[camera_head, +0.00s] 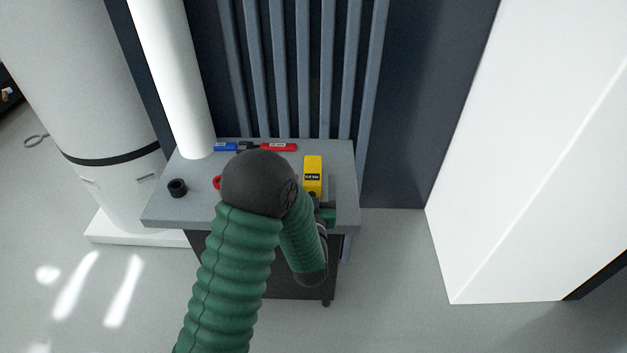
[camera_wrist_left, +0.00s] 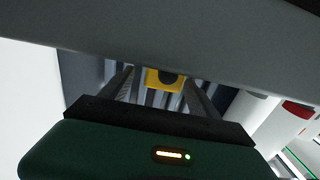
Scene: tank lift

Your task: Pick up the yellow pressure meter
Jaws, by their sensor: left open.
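The yellow pressure meter (camera_head: 313,165) stands on the right part of the grey table (camera_head: 165,206) in the head view, with a small dark display on it. My left arm covers part of the table, and my left gripper (camera_head: 319,201) is mostly hidden at the near side of the meter. In the left wrist view, the two dark fingers of the left gripper (camera_wrist_left: 162,88) are apart. The yellow meter (camera_wrist_left: 152,79) shows between them, with a dark round part. I cannot tell whether the fingers touch it. My right gripper is not in view.
Blue (camera_head: 226,147) and red (camera_head: 280,147) items lie at the table's back edge. A black ring (camera_head: 177,187) sits at left, and a red item (camera_head: 217,182) is partly behind my arm. A white pipe (camera_head: 180,80) and vertical grey bars (camera_head: 303,70) stand behind.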

